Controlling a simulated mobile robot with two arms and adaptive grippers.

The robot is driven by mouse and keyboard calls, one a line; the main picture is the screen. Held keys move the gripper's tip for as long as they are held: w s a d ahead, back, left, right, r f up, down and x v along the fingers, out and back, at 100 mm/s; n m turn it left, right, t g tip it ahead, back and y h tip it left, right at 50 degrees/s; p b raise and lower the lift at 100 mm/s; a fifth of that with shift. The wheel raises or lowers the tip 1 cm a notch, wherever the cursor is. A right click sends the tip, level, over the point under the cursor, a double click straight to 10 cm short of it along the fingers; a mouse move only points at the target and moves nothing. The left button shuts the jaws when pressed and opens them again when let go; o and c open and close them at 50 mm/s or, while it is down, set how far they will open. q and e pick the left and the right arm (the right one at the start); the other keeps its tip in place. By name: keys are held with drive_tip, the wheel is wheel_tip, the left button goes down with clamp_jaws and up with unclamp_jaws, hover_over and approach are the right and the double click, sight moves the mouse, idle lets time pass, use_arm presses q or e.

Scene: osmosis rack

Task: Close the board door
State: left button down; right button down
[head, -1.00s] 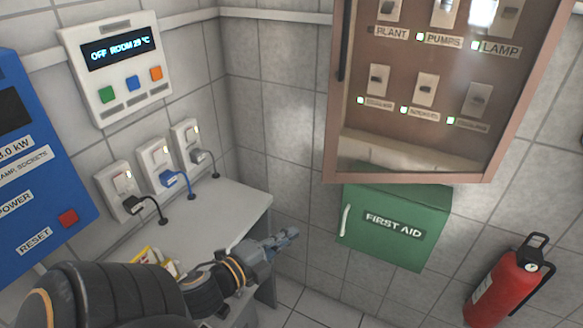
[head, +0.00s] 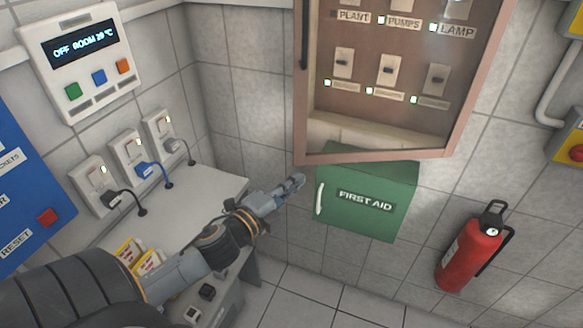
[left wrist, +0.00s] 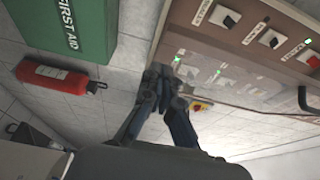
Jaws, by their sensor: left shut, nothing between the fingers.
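The board door (head: 375,157) is a brown frame with a clear pane, in front of the switch board at the upper right of the head view. A dark handle (head: 304,40) is on its left side. The door seems ajar; how far, I cannot tell. Its frame also shows in the left wrist view (left wrist: 157,40), with some switches seen through the pane. My left gripper (head: 296,183) is shut and empty, just below the door's lower left corner in the picture. In the left wrist view its fingertips (left wrist: 160,74) overlap the door's edge; contact is unclear. My right gripper is out of view.
A green first aid box (head: 368,200) hangs right under the door, close to my left gripper. A red extinguisher (head: 470,255) is at the lower right. A pale counter (head: 195,195) lies left, with plugged sockets (head: 128,150) above it.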

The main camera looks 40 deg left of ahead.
sight(303, 164)
use_arm(q)
drive_tip(key=shift+w+a+p, duration=0.4)
drive_tip(key=shift+w+a, duration=0.75)
drive_tip(key=shift+w, duration=0.05)
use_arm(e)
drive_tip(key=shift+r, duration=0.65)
use_arm(q)
drive_tip(key=shift+w+a, duration=0.1)
